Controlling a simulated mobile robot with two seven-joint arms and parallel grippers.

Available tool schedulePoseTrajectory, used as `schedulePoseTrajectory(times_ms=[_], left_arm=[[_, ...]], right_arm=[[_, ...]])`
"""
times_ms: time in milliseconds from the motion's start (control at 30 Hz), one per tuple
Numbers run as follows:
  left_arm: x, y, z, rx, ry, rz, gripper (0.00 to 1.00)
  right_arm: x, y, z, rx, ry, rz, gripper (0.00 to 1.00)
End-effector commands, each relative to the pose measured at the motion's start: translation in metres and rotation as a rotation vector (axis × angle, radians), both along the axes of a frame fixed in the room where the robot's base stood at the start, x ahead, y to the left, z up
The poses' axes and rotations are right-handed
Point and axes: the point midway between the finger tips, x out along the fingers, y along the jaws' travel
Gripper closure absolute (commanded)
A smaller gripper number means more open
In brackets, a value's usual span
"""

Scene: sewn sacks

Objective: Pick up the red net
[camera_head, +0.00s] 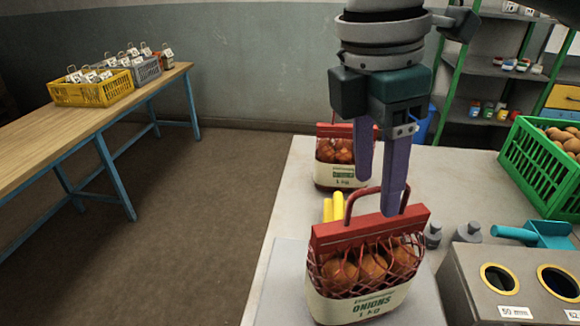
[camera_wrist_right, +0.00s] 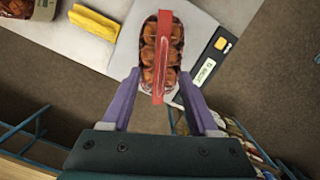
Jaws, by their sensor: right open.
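A red net of onions (camera_head: 362,268) with a red header, a looped red handle and a pale "ONIONS 1 kg" label stands upright at the front of the table. In the right wrist view the red net (camera_wrist_right: 162,45) lies between and ahead of the fingers, its red handle strip running lengthwise. My right gripper (camera_head: 381,192) is open, its purple fingers pointing down just above the net at the handle's height. I cannot tell whether a finger touches the handle. A second red net (camera_head: 338,155) stands farther back, partly hidden behind the fingers. My left gripper is not in view.
A yellow object (camera_head: 334,207) lies behind the front net. Grey weights (camera_head: 467,232), a teal scoop (camera_head: 540,233) and a grey box with round holes (camera_head: 500,255) stand to the right. A green crate (camera_head: 535,165) is at the back right.

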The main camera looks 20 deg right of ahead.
Motion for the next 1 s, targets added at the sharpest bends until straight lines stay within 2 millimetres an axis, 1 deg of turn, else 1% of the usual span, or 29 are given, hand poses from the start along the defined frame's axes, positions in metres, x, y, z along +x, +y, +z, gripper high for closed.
schedulePoseTrajectory(times_ms=[133,233,333,433,633,1000], left_arm=[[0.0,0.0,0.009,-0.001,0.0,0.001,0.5],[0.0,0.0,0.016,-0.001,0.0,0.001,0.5],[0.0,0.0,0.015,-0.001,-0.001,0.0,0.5],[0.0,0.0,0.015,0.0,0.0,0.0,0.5],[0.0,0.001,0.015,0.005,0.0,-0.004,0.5],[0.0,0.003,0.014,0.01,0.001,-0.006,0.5]], right_arm=[[-0.003,-0.003,-0.015,-0.002,0.004,-0.002,0.4],[-0.004,-0.004,-0.032,-0.002,0.005,-0.001,0.4],[-0.004,-0.006,-0.046,-0.002,0.001,-0.001,0.4],[-0.003,-0.007,-0.053,-0.001,-0.001,-0.001,0.4],[-0.003,-0.007,-0.054,0.0,-0.002,0.0,0.4],[-0.003,-0.007,-0.053,0.0,-0.002,0.0,0.82]])
